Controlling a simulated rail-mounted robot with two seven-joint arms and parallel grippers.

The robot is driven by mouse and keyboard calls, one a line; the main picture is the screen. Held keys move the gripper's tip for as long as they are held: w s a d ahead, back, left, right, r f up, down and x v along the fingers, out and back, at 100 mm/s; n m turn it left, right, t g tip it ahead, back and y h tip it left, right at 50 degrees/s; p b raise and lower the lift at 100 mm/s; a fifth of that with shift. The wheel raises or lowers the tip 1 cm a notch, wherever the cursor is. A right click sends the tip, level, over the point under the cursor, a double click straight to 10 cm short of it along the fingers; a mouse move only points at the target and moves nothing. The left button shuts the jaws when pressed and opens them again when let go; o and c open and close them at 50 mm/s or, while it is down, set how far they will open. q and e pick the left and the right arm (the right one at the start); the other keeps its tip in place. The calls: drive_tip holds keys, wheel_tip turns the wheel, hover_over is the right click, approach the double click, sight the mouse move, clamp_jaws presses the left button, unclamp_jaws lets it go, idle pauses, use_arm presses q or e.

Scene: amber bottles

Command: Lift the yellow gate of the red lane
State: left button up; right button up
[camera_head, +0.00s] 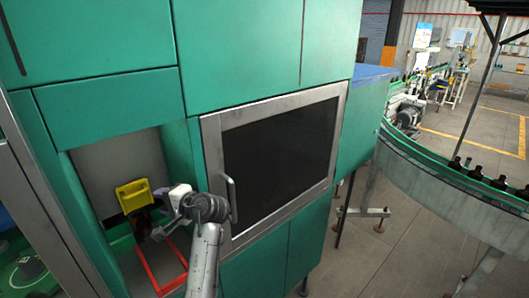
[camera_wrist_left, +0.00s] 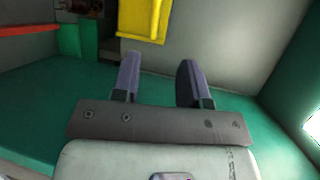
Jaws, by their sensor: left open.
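The yellow gate (camera_head: 134,194) is a small yellow plate with an opening, inside the recess of the green machine. The red lane (camera_head: 168,278) shows as a red frame low in the recess, below the gate. My left gripper (camera_head: 163,194) is just right of the gate in the head view. In the left wrist view its two purple-grey fingers (camera_wrist_left: 158,72) are apart with nothing between them. The yellow gate (camera_wrist_left: 145,18) lies beyond the fingertips there, and its top is cut off by the picture edge. A dark object below the gate is unclear. My right gripper is not in view.
A dark window with a metal frame (camera_head: 273,102) and a handle (camera_head: 229,198) is right of the recess. The green recess walls are close around my left gripper. A curved conveyor (camera_head: 430,165) with dark bottles stands at the far right.

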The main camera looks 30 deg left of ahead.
use_arm(q)
drive_tip(key=s+d+f+t+h, duration=0.2)
drive_tip(key=s+d+f, duration=0.1)
drive_tip(key=f, duration=0.5)
drive_tip(key=s+d+f+t+h, duration=0.1)
drive_tip(key=s+d+f+t, duration=0.1)
drive_tip(key=f, duration=0.5)
drive_tip(key=s+d+f+m+t+h, duration=0.1)
drive_tip(key=s+d+f+m+h, duration=0.1)
drive_tip(key=s+d+f+h, duration=1.15)
drive_tip(key=s+d+f+g, duration=0.1)
drive_tip(key=s+d, duration=0.4)
drive_tip(key=s, duration=0.3)
drive_tip(key=s+d+f, duration=0.2)
drive_tip(key=s+d, duration=0.3)
drive_tip(key=s, duration=0.2)
wheel_tip(320, 180, up, 21)
drive_tip(key=p, duration=2.1)
drive_tip(key=shift+n+y, duration=0.35)
drive_tip(key=shift+n, duration=0.05)
